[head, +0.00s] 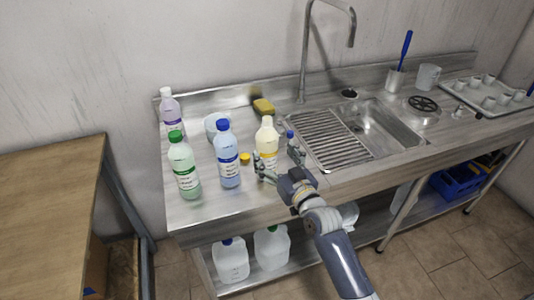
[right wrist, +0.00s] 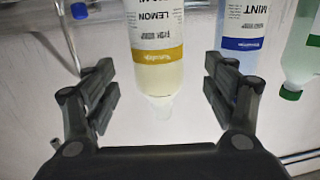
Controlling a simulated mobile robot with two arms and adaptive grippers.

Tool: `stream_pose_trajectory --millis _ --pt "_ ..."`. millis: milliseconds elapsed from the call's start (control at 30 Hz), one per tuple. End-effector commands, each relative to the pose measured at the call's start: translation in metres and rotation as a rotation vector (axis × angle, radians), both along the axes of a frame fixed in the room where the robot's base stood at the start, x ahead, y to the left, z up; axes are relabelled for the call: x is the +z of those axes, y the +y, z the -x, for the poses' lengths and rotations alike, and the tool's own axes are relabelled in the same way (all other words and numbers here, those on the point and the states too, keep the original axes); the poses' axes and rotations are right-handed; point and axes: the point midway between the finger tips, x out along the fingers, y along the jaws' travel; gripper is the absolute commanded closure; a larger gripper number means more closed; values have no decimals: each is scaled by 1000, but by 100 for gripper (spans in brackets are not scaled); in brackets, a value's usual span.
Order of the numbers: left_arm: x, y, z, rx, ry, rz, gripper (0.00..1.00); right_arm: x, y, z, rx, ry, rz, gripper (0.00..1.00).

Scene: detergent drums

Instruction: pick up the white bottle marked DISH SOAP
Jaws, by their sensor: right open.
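A cream-white bottle (head: 266,142) with a pale cap stands upright near the counter's front, left of the sink. In the right wrist view this bottle (right wrist: 157,65) shows a white label with a yellow band and the word LEMON; I cannot read DISH SOAP on any label. My right gripper (head: 279,162) is at the bottle's front. In the right wrist view its open fingers (right wrist: 160,78) are spread to either side of the bottle, with gaps on both sides. My left gripper is not in view.
A blue bottle (head: 227,155) marked MINT, a green bottle (head: 184,167) and a pale violet bottle (head: 170,110) stand to the left. A yellow lid (head: 245,158) lies between the blue and cream bottles. The sink (head: 372,128) is to the right.

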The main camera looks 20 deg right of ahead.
Motion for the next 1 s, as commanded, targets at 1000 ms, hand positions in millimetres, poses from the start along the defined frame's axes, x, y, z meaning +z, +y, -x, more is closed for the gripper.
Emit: stream_pose_trajectory --millis 1000 --pt "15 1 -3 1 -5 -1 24 -1 6 -60 1 1 0 36"
